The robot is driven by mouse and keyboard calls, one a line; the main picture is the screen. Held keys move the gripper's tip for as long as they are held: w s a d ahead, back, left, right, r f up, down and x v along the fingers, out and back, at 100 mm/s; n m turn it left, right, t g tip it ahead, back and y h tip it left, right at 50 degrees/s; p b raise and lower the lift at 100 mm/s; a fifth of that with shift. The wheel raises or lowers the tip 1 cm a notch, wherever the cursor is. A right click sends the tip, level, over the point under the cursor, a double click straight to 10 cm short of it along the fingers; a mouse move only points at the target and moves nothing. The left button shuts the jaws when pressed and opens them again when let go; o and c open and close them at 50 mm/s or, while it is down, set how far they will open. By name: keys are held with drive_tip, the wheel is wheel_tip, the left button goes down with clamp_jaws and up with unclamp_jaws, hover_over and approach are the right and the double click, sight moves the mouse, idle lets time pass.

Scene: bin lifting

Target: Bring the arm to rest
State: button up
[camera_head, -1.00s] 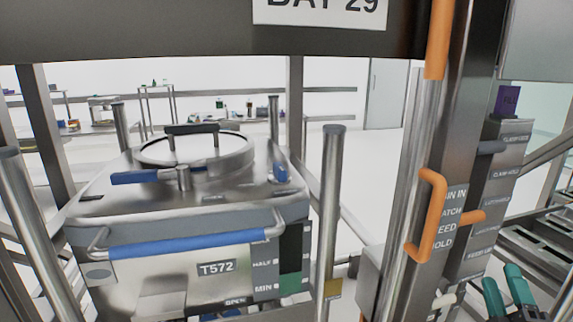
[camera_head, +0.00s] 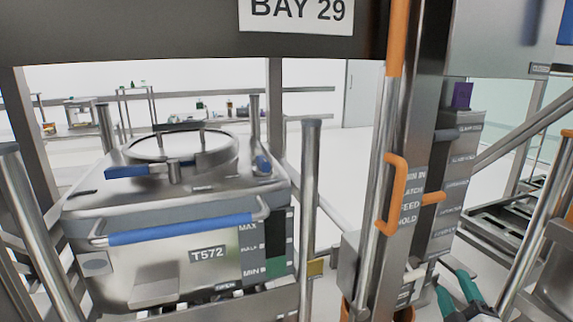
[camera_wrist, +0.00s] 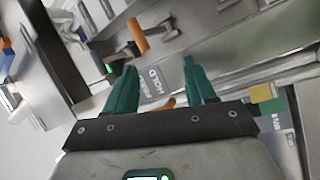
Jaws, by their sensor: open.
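My gripper (camera_head: 455,290) shows at the lower right of the head view, its two teal fingers pointing up and apart. In the wrist view its fingers (camera_wrist: 162,80) are also spread, with nothing held between them. It is in front of the steel post with the orange handle (camera_head: 395,195), and to the right of the bin marked T572 (camera_head: 210,252). The bin is a steel box with a round lid and a blue front bar. In the wrist view a HOLD label panel (camera_wrist: 152,85) shows beyond the gap between the fingers.
A steel frame surrounds the bin, with a BAY 29 sign (camera_head: 295,12) on its top beam. An upright round post (camera_head: 310,190) stands at the bin's right. A rack (camera_head: 510,220) is at the far right. White floor (camera_head: 355,170) shows behind.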

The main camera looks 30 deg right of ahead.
drive_tip(key=w+a+f+m+g+y, duration=0.1)
drive_tip(key=a+f+m+g+y, duration=0.45)
drive_tip(key=a+f, duration=0.75)
drive_tip(key=s+a+f+g+y, duration=0.7)
drive_tip(key=s+a+f+g, duration=0.2)
drive_tip(key=s+a, duration=0.4)
drive_tip(key=shift+a+f, duration=0.25)
drive_tip(key=shift+f, duration=0.45)
